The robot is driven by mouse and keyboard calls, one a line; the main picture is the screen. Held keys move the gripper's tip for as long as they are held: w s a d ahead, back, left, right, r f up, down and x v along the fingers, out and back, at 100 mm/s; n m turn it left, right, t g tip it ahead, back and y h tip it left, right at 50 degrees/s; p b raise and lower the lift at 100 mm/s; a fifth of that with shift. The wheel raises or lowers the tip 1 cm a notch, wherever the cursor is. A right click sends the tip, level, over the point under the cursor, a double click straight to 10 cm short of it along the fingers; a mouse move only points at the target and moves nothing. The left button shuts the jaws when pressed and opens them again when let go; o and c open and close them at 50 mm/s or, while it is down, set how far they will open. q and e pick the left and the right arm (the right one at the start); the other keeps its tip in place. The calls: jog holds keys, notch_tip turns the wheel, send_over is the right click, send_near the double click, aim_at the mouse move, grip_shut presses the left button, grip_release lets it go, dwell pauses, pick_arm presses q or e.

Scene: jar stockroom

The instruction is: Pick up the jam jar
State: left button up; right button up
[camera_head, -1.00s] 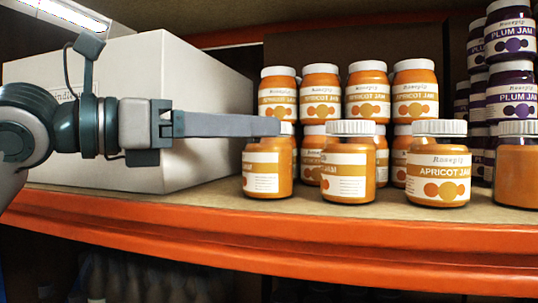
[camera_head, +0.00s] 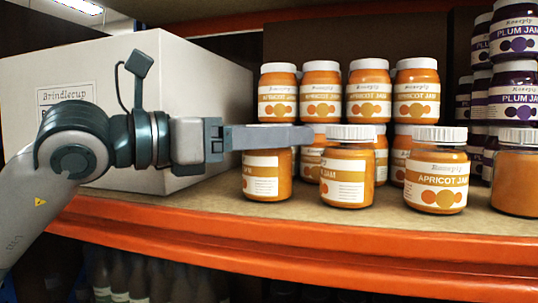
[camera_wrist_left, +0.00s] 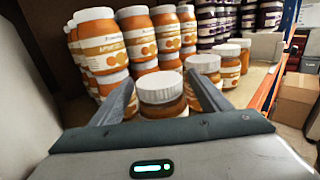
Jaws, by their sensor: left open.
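Orange apricot jam jars with white lids stand on the shelf. The leftmost front jar (camera_head: 266,180) has its lid hidden behind my left gripper (camera_head: 305,136) in the head view. In the left wrist view this jar (camera_wrist_left: 162,90) appears between the two spread fingers of my left gripper (camera_wrist_left: 160,84), which is open and holds nothing. Whether a finger touches the jar cannot be told. My right gripper is not in view.
More apricot jars stand to the right in the front row (camera_head: 437,180), and stacked apricot jars (camera_head: 320,90) stand behind. Purple plum jam jars (camera_head: 513,90) are stacked at the right. A large white box (camera_head: 200,70) is at the left. An orange shelf edge (camera_head: 300,245) runs along the front.

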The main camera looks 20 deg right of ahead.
pick_arm(q)
jog(key=shift+c, duration=0.3)
jog(key=shift+r, duration=0.1)
grip_shut()
